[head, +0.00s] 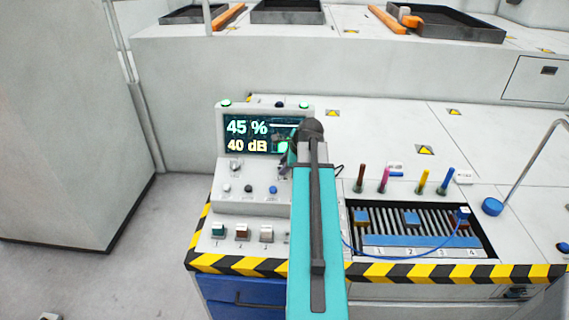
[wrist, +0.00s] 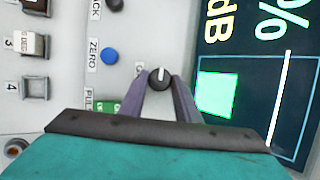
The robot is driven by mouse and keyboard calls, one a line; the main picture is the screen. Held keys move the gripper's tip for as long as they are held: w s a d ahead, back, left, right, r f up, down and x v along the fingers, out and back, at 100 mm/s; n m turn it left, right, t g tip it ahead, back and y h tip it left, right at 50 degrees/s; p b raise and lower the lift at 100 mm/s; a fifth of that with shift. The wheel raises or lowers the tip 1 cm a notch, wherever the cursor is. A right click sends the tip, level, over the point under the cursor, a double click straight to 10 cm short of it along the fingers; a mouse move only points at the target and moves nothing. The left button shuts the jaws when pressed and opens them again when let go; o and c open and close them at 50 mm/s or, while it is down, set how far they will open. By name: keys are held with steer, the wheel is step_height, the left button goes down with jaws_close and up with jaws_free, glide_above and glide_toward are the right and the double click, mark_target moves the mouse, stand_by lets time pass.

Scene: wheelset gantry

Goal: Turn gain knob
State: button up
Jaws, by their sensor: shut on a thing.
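A dark round knob (wrist: 159,75) with a white pointer mark sits on the grey panel in the wrist view. Its pointer lies about upright in that picture. My gripper (wrist: 159,88) is shut on this knob, one finger on each side. In the head view my teal arm and dark gripper (head: 310,135) hide the knob and the fingertips. The screen (head: 248,134) reads 45 % and 40 dB; its right part is covered. A second knob (head: 235,165) stands at the panel's left, clear of my gripper. I cannot read the held knob's label.
A blue ZERO button (wrist: 109,55) is close beside the held knob, with a green part by the PULSE label below it. Square buttons (head: 218,230) line the panel's front. A slotted rack (head: 420,228) with several coloured pegs is at right. Striped edging (head: 450,272) borders the bench.

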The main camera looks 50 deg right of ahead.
steer(key=m, duration=0.2)
steer(key=m+h, duration=0.1)
steer(key=m+p, duration=0.1)
steer(key=m, duration=0.1)
steer(key=shift+s+a+f+m+t+h, duration=0.1)
steer(key=shift+a+f+m+t+h, duration=0.05)
steer(key=shift+a+m+t+h, duration=0.2)
steer(key=shift+d, duration=0.15)
steer(key=o, duration=1)
steer(key=shift+o, duration=0.2)
steer(key=shift+s+r, duration=0.1)
steer(key=shift+r, duration=0.1)
steer(key=b+v, duration=0.2)
steer(key=v, duration=0.3)
steer(key=shift+s, duration=0.15)
steer(key=b, duration=0.1)
steer(key=r+b, duration=0.1)
steer(key=b, duration=0.1)
steer(key=shift+s, duration=0.2)
